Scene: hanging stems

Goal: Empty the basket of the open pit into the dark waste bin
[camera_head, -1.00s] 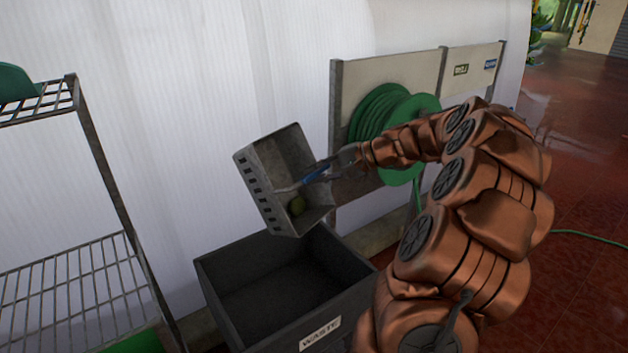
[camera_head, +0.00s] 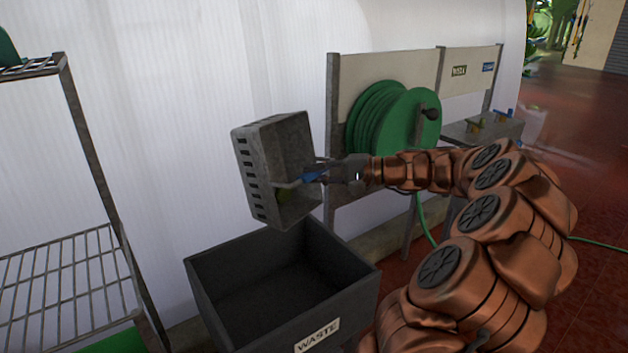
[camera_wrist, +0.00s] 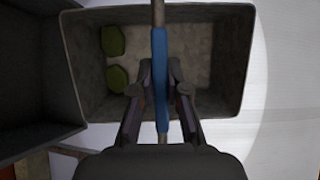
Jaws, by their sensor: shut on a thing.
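A grey basket (camera_head: 256,172) with slots in its side is tipped on its side in the head view, above the back of the waste bin. My gripper (camera_head: 312,176) is shut on the blue grip of the basket's handle (camera_wrist: 159,75). In the wrist view the basket's open inside (camera_wrist: 190,45) faces me, with two green lumps (camera_wrist: 115,60) against its left wall. The dark waste bin (camera_head: 340,300), labelled WASTE, stands open below. The part of its inside that shows looks empty.
A wire rack (camera_head: 75,275) stands at the left. A green hose reel (camera_head: 385,125) on a panelled frame is behind my arm at the right. A white wall (camera_head: 170,130) is close behind the basket and bin. A green hose crosses the red floor.

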